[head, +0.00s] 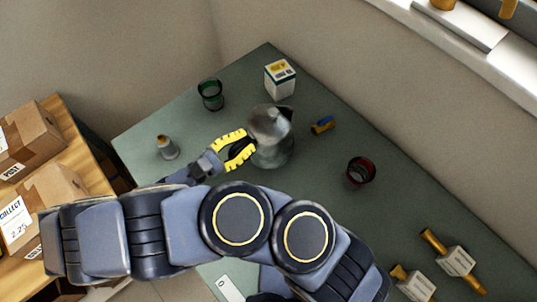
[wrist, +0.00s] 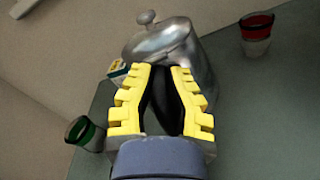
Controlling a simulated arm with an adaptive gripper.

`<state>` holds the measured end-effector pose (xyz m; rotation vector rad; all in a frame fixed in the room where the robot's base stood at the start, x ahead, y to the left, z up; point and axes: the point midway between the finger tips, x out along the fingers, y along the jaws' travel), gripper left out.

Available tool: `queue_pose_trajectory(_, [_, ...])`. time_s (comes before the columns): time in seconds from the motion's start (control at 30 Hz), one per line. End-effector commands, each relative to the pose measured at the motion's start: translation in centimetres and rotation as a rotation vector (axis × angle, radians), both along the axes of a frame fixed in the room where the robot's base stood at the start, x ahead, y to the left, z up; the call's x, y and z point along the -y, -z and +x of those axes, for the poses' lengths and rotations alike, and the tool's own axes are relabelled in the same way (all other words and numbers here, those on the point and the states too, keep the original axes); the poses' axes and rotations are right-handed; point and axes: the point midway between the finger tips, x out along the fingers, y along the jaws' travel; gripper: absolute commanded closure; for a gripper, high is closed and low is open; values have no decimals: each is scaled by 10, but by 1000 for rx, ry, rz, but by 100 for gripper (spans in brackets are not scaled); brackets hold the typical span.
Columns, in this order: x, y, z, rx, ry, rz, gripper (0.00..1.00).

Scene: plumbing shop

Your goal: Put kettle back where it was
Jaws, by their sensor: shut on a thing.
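The kettle (head: 268,128) is a grey metal jug with a dark spout, over the far middle of the green table (head: 318,205). Its round lid knob shows at the top in the wrist view, on the metal body (wrist: 172,44). My gripper (head: 249,146) reaches it from the left, with yellow fingers on either side of the black handle. In the wrist view my gripper (wrist: 162,75) is shut on that handle (wrist: 163,102). The kettle looks upright; whether its base touches the table I cannot tell.
Tagged brass fittings (head: 455,261) lie at right. Cardboard boxes (head: 30,135) stand left. Walls border the table.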

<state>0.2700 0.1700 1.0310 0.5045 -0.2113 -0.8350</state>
Motion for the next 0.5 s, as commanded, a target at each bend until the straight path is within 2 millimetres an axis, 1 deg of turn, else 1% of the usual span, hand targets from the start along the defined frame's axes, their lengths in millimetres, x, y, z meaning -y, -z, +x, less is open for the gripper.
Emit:
queue_pose_trajectory(0.03, [-2,-6,2,8,-28,-6,100])
queue_pose_trajectory(0.07, [-3,-7,2,9,-37,-8,100])
queue_pose_trajectory(0.17, [-3,-5,4,8,-56,-14,100])
queue_pose_trajectory(0.4, [-3,24,4,2,-58,-15,100])
queue_pose_trajectory(0.5, [-3,32,4,3,-56,-15,100])
